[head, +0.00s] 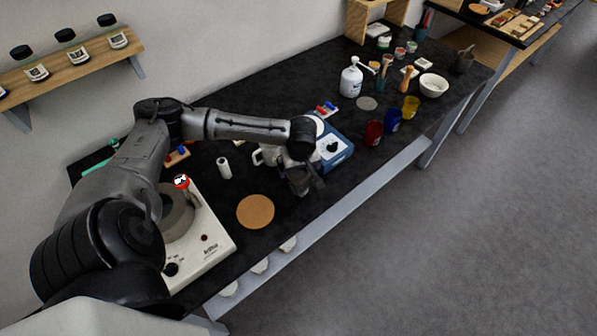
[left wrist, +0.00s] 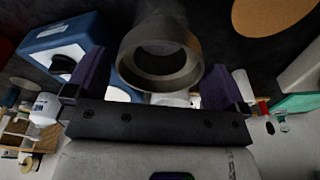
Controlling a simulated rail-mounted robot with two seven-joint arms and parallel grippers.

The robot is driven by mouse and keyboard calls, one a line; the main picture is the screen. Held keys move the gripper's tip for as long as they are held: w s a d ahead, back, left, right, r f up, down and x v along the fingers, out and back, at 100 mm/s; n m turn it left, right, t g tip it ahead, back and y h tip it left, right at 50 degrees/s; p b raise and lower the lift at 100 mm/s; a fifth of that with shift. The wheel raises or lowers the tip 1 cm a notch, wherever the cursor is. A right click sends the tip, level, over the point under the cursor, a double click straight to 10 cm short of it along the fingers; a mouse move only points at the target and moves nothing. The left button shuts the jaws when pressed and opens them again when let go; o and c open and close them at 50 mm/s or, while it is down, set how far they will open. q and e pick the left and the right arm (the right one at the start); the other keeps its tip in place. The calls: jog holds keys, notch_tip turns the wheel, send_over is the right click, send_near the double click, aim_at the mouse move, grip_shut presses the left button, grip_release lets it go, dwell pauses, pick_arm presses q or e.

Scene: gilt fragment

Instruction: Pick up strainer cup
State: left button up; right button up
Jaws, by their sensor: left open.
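In the left wrist view a grey, round, open-mouthed metal cup (left wrist: 160,58), which looks like the strainer cup, stands between and just beyond the two finger tips. Its rim faces the camera and its inside looks hollow. My left gripper (left wrist: 158,84) is open, one dark finger on each side of the cup; I cannot tell whether either touches it. In the head view my left gripper (head: 307,187) points down over the black bench, in front of the blue device, and the cup is mostly hidden by it. My right gripper is not in view.
A blue and white device (head: 336,147) stands just right of the gripper. A round cork mat (head: 255,211) lies at front left. A white cylinder (head: 223,167) and a white machine (head: 205,250) stand further left. Red, blue and yellow cups (head: 374,133) stand at right.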

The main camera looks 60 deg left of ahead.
pick_arm(q)
jog(key=shift+a+f, duration=0.2)
jog(key=shift+f, duration=0.9)
jog(key=c, duration=0.6)
jog(key=shift+r, duration=0.15)
jog(key=shift+c, duration=0.2)
